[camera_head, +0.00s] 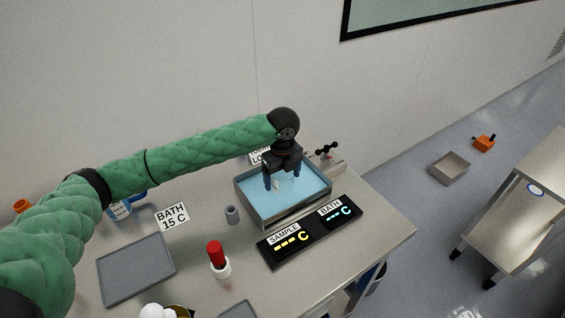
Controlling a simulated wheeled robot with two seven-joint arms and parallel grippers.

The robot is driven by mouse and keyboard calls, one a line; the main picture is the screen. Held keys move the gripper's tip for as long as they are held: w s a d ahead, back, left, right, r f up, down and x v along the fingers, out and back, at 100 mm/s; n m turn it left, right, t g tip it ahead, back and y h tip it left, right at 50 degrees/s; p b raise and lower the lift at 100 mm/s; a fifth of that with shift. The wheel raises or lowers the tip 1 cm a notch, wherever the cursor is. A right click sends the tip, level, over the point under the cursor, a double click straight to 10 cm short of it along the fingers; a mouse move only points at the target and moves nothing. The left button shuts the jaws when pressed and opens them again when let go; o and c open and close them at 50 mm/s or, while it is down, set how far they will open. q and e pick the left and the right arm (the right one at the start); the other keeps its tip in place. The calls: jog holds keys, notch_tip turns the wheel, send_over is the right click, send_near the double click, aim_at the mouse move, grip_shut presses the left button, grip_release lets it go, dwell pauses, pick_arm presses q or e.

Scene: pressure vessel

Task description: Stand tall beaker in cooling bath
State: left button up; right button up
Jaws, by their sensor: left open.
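The cooling bath is a grey-rimmed rectangular tray (252,212) filled with light blue liquid, at the back right of the bench. My left gripper (282,181) points down over the bath, with its dark fingers apart. A faint pale, clear shape (287,187) shows between and below the fingers. It looks like the tall beaker standing in the bath, but its outline and base are hard to make out. My right gripper is not in view.
A black display panel (290,243) labelled SAMPLE and BATH sits before the bath. A blue-and-white vessel (121,209) is partly behind my arm.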

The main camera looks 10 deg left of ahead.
pick_arm(q)
notch_tip(320, 180, up, 9)
jog(key=b, duration=0.3)
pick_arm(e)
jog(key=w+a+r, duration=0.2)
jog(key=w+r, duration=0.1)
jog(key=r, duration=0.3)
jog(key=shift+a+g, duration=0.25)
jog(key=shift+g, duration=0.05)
